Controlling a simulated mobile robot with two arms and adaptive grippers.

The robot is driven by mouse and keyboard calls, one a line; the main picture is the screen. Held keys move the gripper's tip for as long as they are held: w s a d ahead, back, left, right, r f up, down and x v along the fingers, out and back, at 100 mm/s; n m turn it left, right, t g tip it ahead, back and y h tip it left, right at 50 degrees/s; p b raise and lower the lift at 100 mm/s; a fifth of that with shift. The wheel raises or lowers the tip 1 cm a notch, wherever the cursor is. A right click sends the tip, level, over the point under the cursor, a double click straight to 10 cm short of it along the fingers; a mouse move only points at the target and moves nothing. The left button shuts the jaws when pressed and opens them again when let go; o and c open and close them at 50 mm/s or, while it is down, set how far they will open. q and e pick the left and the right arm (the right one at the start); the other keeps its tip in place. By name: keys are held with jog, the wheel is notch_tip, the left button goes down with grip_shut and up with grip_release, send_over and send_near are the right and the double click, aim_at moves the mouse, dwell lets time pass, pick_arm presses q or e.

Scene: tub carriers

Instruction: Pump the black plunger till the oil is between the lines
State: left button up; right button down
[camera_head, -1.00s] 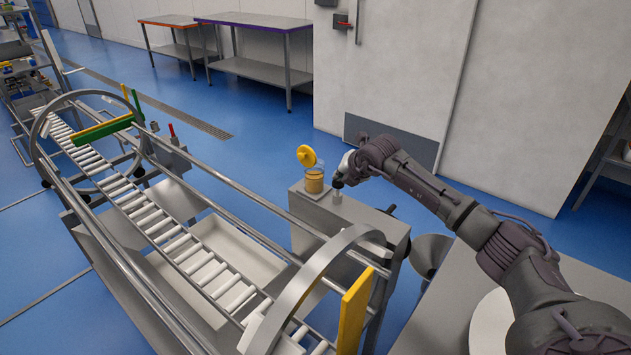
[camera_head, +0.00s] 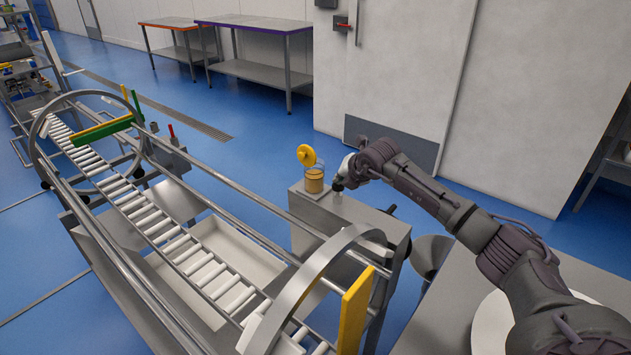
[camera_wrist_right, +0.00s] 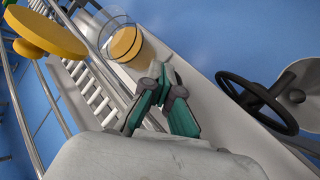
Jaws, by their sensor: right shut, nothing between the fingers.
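The black plunger (camera_head: 338,186) stands on a short pale stem on top of the grey cabinet (camera_head: 375,220). My right gripper (camera_head: 343,180) is shut and empty, its tip at the plunger's top; whether they touch I cannot tell. In the right wrist view its green fingers (camera_wrist_right: 160,92) are together and the plunger is hidden. The clear oil cup (camera_head: 314,185) with amber oil sits just left of the plunger; it also shows in the wrist view (camera_wrist_right: 125,42). Its level lines are too small to make out. My left gripper is out of view.
A yellow disc (camera_head: 306,156) rises beside the cup, close to my gripper. A black handwheel (camera_wrist_right: 258,98) is on the cabinet's side. The roller conveyor (camera_head: 165,235) with its curved rails lies left. A grey table (camera_head: 440,315) is at the lower right.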

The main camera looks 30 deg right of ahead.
aim_at(340, 186)
jog(key=shift+r+p, duration=0.7)
jog(key=shift+r, duration=0.4)
notch_tip(340, 186, up, 6)
jog(key=p, duration=0.3)
dwell(0.8)
